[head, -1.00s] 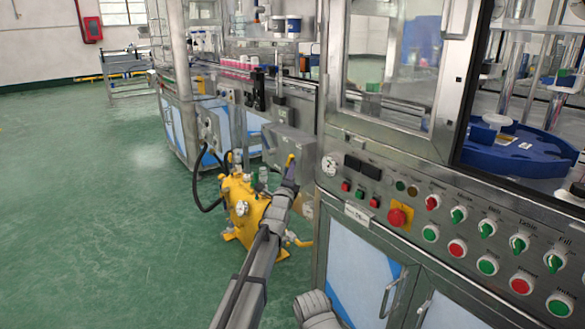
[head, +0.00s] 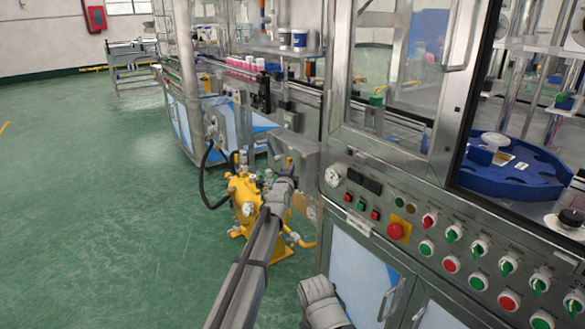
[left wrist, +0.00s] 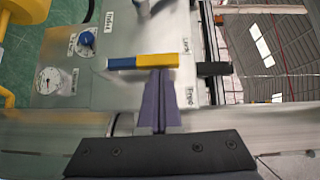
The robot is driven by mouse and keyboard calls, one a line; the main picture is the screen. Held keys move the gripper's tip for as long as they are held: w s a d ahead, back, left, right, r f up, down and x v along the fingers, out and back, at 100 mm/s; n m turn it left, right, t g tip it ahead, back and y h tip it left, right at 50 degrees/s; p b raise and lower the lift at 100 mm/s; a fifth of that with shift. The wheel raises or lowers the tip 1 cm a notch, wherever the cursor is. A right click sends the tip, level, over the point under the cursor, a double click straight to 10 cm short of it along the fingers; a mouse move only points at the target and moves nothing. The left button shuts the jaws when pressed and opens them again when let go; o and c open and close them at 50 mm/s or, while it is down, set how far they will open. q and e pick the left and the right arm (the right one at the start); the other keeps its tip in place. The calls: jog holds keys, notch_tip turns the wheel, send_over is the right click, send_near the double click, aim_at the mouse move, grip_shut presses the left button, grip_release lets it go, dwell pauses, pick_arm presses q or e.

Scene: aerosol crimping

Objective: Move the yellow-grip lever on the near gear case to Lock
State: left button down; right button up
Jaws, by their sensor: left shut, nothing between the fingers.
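The near gear case (head: 298,146) is a grey metal box beside the machine. Its face (left wrist: 112,88) fills the middle of the left wrist view. The lever's yellow grip (left wrist: 158,61) lies across the picture, with a blue section (left wrist: 122,63) on its left. The label Lock (left wrist: 202,51) is above the lever's right part, and Free (left wrist: 190,96) is below it. My left gripper (left wrist: 160,72) is shut and empty, its dark purple fingertips at the grip's lower edge; contact is unclear. In the head view, my left gripper (head: 290,170) is in front of the case.
A yellow machine (head: 243,192) with a black hose stands beside my left arm. The control panel (head: 420,215) is to the right. Open green floor lies left.

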aim_at(290, 160)
pick_arm(q)
jog(key=shift+w+a+r+n+g+p, duration=0.35)
jog(key=shift+w+n+g+p, duration=0.2)
jog(key=shift+p, duration=0.7)
jog(key=shift+w+a+r+n+g+p, duration=0.3)
jog(key=shift+w+n+g+p, duration=0.2)
jog(key=shift+p, duration=0.7)
jog(key=shift+w+a+f+n+g+p, duration=0.25)
jog(key=shift+w+a+n+g+p, duration=0.55)
jog(key=shift+p, duration=0.65)
jog(key=shift+d+g, duration=0.15)
jog(key=shift+g, duration=0.1)
jog(key=shift+s, duration=0.1)
jog(key=s+d+r+p, duration=0.2)
jog(key=s, duration=0.1)
jog(key=shift+r, duration=0.2)
jog(key=p+v, duration=0.3)
jog(key=v, duration=0.6)
jog(key=shift+s+f, duration=0.2)
jog(key=shift+s, duration=0.2)
jog(key=shift+a, duration=0.15)
